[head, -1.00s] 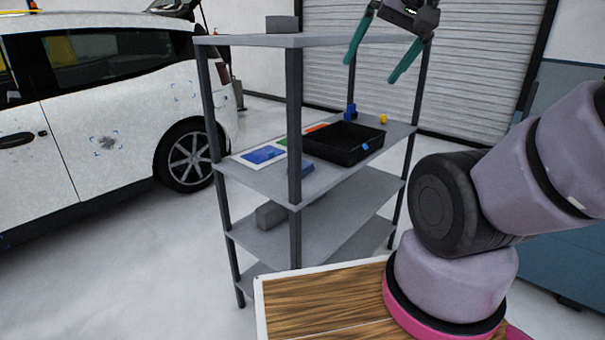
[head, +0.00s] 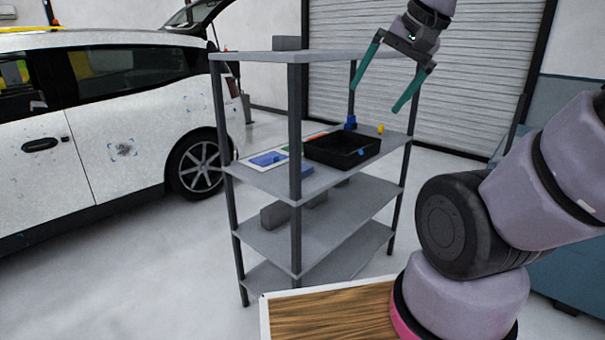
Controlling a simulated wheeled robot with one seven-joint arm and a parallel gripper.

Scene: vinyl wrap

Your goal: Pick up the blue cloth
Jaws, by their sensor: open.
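A flat blue piece (head: 268,159), which looks like the blue cloth, lies on a white-bordered mat on the shelf rack's second level from the top. Another small blue item (head: 307,170) lies near that shelf's front edge, partly behind the front post; I cannot tell whether it is cloth. My gripper (head: 376,99), with teal fingers, is open and empty. It hangs in the air at the rack's right side, fingers pointing down, above and to the right of the blue pieces and apart from them.
A black tray (head: 340,158) stands on the same shelf, with a small blue object (head: 350,123) and a yellow one (head: 380,129) behind it. The rack's top board (head: 330,55) and front post (head: 295,200) frame this level. A white car (head: 90,130) stands left.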

